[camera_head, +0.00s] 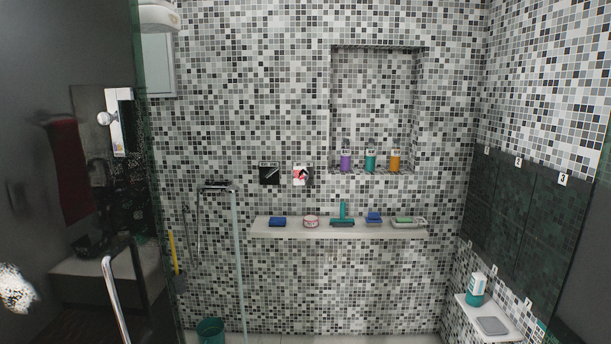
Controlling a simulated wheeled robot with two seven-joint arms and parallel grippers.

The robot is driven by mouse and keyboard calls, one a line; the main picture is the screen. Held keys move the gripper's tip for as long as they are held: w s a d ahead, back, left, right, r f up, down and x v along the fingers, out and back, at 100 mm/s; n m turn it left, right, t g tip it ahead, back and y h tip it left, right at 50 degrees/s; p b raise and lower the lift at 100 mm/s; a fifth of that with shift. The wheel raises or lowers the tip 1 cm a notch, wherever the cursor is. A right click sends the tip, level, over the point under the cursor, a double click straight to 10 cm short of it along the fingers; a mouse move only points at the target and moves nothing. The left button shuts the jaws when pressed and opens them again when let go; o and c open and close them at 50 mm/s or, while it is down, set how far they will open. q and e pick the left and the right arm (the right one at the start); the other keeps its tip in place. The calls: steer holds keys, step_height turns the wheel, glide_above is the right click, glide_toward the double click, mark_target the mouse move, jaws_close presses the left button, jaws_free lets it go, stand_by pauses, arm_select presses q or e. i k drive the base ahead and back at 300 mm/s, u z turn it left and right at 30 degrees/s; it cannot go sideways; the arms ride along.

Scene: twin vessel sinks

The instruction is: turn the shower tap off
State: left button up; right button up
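On the far mosaic wall is a black square plate with a silver lever (269,174), tilted up to the right. To its right is a small white plate with red and a dark part (302,175). Lower left, a chrome mixer bar (218,186) is mounted on the wall with a hose beside it. I cannot tell for sure which of these is the shower tap, nor whether water runs. Neither of my grippers is in view.
A dark glass door with a chrome handle (115,300) fills the left. A shelf (340,233) holds soaps and brushes. A niche holds three bottles (370,161). A corner shelf (489,325) is at right, and a green bucket (210,331) stands at lower left.

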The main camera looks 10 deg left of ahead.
mark_target(303, 177)
steer(key=u, duration=0.05)
steer(key=i, duration=2.6)
steer(key=u, duration=1.75)
steer(key=i, duration=1.15)
steer(key=z, duration=1.7)
